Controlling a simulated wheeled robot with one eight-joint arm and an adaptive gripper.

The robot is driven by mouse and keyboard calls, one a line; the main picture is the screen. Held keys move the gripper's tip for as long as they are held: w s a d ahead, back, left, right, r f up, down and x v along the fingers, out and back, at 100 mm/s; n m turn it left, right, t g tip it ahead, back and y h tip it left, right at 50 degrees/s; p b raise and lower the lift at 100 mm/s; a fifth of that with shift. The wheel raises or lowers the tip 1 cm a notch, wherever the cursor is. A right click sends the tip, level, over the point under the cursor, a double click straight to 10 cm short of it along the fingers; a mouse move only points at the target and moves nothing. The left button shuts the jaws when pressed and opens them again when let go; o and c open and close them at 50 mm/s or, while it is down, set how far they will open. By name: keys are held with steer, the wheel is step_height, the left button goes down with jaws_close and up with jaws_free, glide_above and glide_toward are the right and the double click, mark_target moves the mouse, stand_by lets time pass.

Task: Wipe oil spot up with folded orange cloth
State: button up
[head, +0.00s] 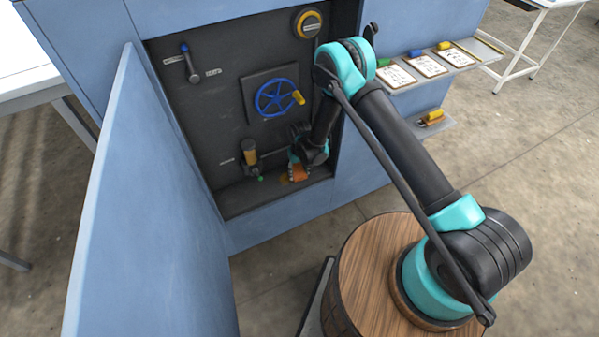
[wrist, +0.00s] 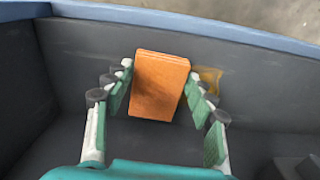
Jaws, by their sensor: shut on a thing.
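The folded orange cloth (wrist: 160,85) is between the two fingers of my gripper (wrist: 160,75) in the wrist view. The gripper is shut on it. An amber oil spot (wrist: 209,77) shows just right of the cloth, partly behind the right finger. In the head view the cloth (head: 298,173) is a small orange patch under my gripper (head: 298,168), low at the right of the open cabinet. The oil spot (head: 284,181) shows faintly beside it on the cabinet floor. I cannot tell whether the cloth touches the floor.
The dark cabinet recess holds a blue handwheel (head: 273,98), a blue-tipped lever (head: 188,62) and a brass-coloured fitting (head: 250,157) left of my gripper. The blue door (head: 150,210) stands open at left. A shelf (head: 455,60) with cards is outside at right.

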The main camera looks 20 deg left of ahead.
mark_target(278, 186)
steer(key=shift+s+a+r, duration=0.1)
steer(key=shift+s+a, duration=0.95)
steer(key=shift+s, duration=0.2)
steer(key=shift+s+a, duration=1.2)
steer(key=shift+s, duration=0.2)
steer(key=shift+s+a, duration=1.15)
steer(key=shift+s, duration=0.15)
steer(key=shift+f, duration=0.2)
steer(key=shift+d, duration=0.1)
steer(key=shift+w+d+r, duration=0.1)
steer(key=shift+w+d, duration=1.05)
steer(key=shift+w, duration=0.2)
steer(key=shift+w+d+r, duration=0.1)
steer(key=shift+w+d, duration=1)
steer(key=shift+w, duration=0.25)
steer(key=shift+w+d+f, duration=0.15)
steer(key=shift+w+d, duration=1)
steer(key=shift+w, duration=0.2)
